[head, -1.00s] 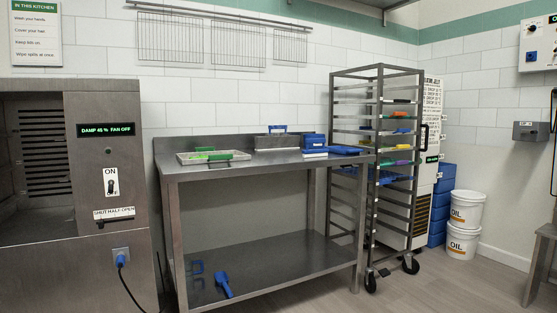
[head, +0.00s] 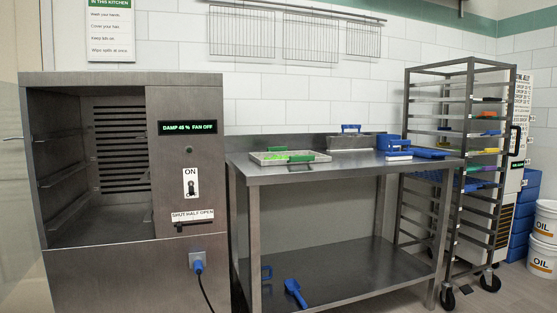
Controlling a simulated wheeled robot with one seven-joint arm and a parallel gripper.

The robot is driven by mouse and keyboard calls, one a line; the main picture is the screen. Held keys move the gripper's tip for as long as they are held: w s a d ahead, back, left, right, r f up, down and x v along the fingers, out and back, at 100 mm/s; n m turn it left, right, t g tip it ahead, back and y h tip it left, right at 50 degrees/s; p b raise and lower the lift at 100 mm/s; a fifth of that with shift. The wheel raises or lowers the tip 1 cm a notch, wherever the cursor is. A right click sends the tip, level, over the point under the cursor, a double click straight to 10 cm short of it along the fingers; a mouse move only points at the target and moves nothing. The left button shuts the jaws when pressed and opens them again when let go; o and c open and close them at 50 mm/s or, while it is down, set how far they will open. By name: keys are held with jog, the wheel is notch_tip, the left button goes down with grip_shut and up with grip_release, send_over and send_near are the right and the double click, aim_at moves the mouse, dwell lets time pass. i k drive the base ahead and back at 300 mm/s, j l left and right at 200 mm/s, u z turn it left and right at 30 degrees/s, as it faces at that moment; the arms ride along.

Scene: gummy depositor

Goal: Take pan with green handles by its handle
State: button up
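A shallow light-grey pan (head: 265,161) lies near the left end of the steel table's top. Something green shows inside it. My gripper is not in view.
The steel table (head: 340,172) also bears a grey bin with a blue handle (head: 351,139) and blue items (head: 395,146). A steel cabinet (head: 90,255) with an open bay stands left. A wheeled rack (head: 462,170) stands right. Blue tools (head: 294,291) lie on the lower shelf.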

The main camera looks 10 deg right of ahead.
aim_at(288, 155)
jog(key=i+l+u, duration=0.15)
jog(key=u, duration=0.2)
jog(key=i+l+u, duration=0.1)
jog(key=l+u, duration=0.15)
jog(key=u, duration=0.15)
jog(key=l+u, duration=0.35)
jog(key=i+j, duration=0.05)
jog(key=j, duration=0.05)
